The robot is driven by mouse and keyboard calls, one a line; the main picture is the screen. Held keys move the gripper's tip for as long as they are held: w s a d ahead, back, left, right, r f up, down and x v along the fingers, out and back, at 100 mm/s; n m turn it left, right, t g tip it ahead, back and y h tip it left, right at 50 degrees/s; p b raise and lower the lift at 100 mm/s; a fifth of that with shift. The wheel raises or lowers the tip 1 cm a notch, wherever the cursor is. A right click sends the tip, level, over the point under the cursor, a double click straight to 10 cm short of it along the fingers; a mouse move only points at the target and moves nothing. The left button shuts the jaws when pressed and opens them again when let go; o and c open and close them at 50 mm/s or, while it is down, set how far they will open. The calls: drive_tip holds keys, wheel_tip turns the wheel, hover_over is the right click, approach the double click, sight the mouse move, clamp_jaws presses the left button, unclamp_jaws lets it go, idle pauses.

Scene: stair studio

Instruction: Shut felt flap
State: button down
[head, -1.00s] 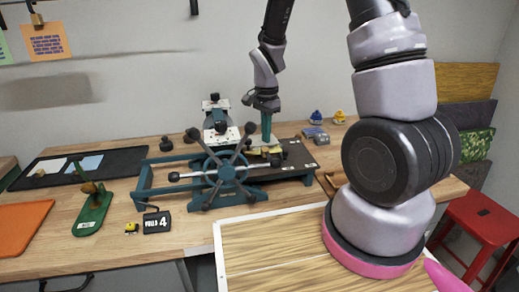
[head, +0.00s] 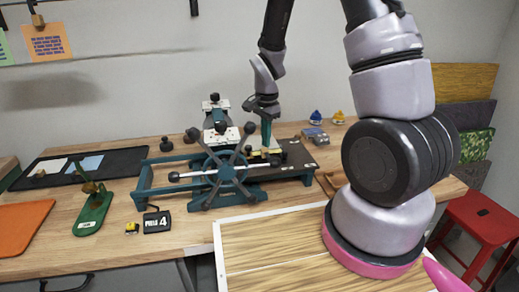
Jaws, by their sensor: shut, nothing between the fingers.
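A teal press with a large star-shaped handwheel (head: 225,167) stands on the wooden bench. My gripper (head: 266,143) is over the press bed, just behind and right of the wheel. Its teal fingers point down and are shut with nothing between them. The fingertips are close above or touching a small pale yellowish piece (head: 262,153) on the bed, which may be the felt flap. It is too small and partly hidden by the wheel to tell whether it is flat or raised. I cannot tell contact for sure.
A sign reading "PULLS 4" (head: 157,222) and a small yellow item (head: 132,228) sit before the press. A green stand (head: 92,214), an orange mat (head: 20,226) and a black tray (head: 120,164) are at left. A red stool (head: 482,225) stands right.

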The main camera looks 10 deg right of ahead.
drive_tip(key=shift+s+f, duration=0.3)
drive_tip(key=shift+s, duration=0.05)
drive_tip(key=shift+w+r, duration=0.15)
drive_tip(key=shift+r, duration=0.7)
drive_tip(key=shift+w+r, duration=0.1)
drive_tip(key=shift+r, duration=2.55)
drive_tip(key=s+d+r+n+t+y, duration=0.1)
drive_tip(key=s+d+r+n, duration=0.1)
drive_tip(key=r, duration=0.6)
drive_tip(key=s+d+r+n+t, duration=0.1)
drive_tip(key=s+r+t, duration=0.15)
drive_tip(key=r, duration=0.45)
drive_tip(key=s+d+r+n+t, duration=0.1)
drive_tip(key=s+r+n, duration=0.1)
drive_tip(key=s+r, duration=0.3)
drive_tip(key=s+d+r+n+t+y, duration=0.1)
drive_tip(key=s+r+n+t, duration=0.1)
drive_tip(key=s+r, duration=0.4)
drive_tip(key=shift+s+d+n, duration=0.25)
drive_tip(key=shift+d+n, duration=0.15)
